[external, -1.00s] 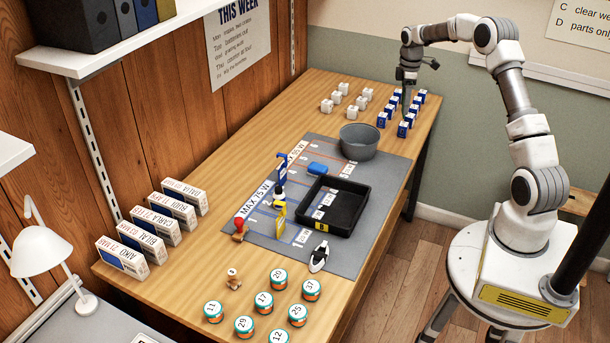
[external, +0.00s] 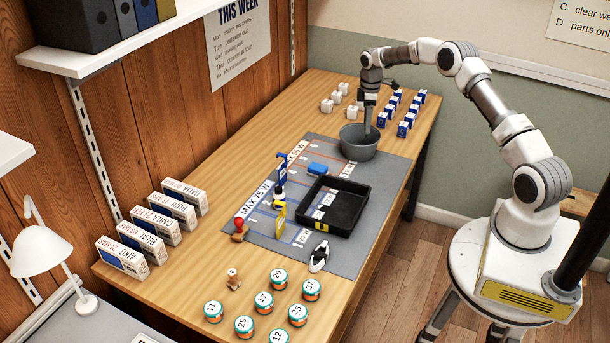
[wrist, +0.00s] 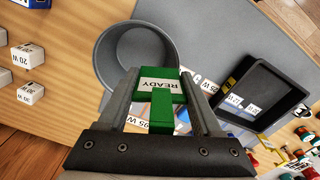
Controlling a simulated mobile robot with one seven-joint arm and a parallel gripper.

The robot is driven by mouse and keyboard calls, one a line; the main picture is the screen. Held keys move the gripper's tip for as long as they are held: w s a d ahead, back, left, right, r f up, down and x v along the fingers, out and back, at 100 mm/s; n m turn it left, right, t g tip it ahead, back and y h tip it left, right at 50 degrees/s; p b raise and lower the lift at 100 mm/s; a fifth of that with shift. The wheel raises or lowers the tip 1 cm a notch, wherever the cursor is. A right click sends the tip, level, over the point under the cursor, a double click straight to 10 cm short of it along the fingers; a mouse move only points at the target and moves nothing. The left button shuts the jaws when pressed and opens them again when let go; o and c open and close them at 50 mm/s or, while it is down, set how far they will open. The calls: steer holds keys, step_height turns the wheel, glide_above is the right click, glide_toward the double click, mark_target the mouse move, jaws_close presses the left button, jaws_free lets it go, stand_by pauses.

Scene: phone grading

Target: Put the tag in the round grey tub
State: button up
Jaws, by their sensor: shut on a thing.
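The tag is a green piece with a white label reading READY (wrist: 160,85), seen in the wrist view. My gripper (wrist: 160,92) is shut on it, with one finger on each side. In the external view my gripper (external: 368,127) points down at the round grey tub (external: 358,152), its fingers overlapping the tub's opening; the tag cannot be made out there. In the wrist view the tub (wrist: 104,62) lies beyond the tag, which covers part of its lower rim. The tub's visible inside looks empty. I cannot tell whether the tag is below rim height.
A black tray (external: 337,222) stands on the grey mat (external: 379,182), with a blue item (external: 317,168) between tray and tub. White cubes (external: 327,105) and blue-and-white boxes (external: 404,129) stand behind the tub. Several round jars (external: 264,302) stand at the front.

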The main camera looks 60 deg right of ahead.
step_height(320, 180, down, 2)
steer(key=shift+f, duration=0.25)
steer(key=shift+f+b, duration=0.4)
steer(key=shift+f, duration=0.25)
steer(key=o, duration=1.3)
steer(key=shift+r, duration=0.15)
step_height(320, 180, up, 13)
steer(key=shift+r+p, duration=0.1)
steer(key=shift+p, duration=0.3)
